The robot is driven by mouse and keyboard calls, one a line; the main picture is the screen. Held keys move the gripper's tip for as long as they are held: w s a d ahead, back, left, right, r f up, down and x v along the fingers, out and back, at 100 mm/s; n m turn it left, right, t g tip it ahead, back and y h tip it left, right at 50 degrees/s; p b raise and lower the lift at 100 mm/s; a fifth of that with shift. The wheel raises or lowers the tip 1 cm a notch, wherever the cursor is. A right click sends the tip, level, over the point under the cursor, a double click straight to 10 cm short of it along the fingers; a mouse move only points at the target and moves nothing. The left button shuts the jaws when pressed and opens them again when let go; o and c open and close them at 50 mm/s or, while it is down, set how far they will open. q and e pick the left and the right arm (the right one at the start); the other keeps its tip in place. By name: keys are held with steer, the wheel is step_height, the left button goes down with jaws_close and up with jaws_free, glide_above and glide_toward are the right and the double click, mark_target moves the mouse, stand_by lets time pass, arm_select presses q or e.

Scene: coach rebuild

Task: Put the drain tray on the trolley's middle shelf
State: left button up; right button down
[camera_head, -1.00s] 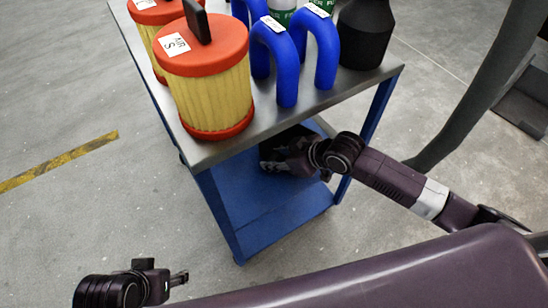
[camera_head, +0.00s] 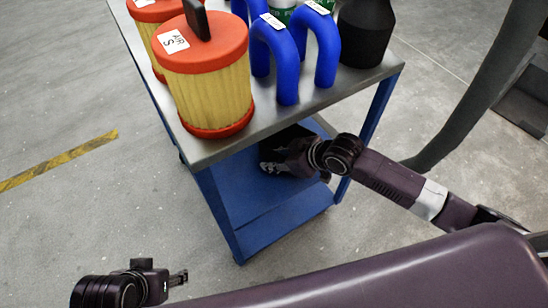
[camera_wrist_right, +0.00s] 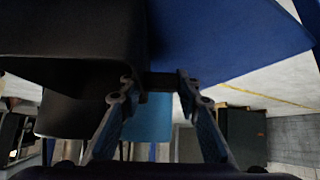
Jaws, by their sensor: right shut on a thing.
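The drain tray shows as a dark, black body (camera_wrist_right: 65,30) filling the upper left of the right wrist view. In the head view only a dark patch of it (camera_head: 287,137) shows under the trolley's top; the rest is hidden. My right gripper (camera_head: 268,168) reaches in under the trolley's top, above a blue shelf (camera_head: 258,198). In the right wrist view its fingers (camera_wrist_right: 158,84) are shut on the tray's edge. Whether the tray touches the shelf I cannot tell. My left gripper (camera_head: 180,278) is low at the left, away from the trolley; its jaw opening is unclear.
The trolley's grey top (camera_head: 260,122) carries red-and-yellow filters (camera_head: 205,80), blue bent hoses (camera_head: 286,60) and a black bottle (camera_head: 366,32). A blue trolley post (camera_head: 377,108) stands close to my right arm. Open floor lies left of the trolley.

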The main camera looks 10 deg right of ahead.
steer(key=c, duration=1.4)
jaws_free()
steer(key=shift+f, duration=0.1)
steer(key=shift+o, duration=0.2)
steer(key=v, duration=1.2)
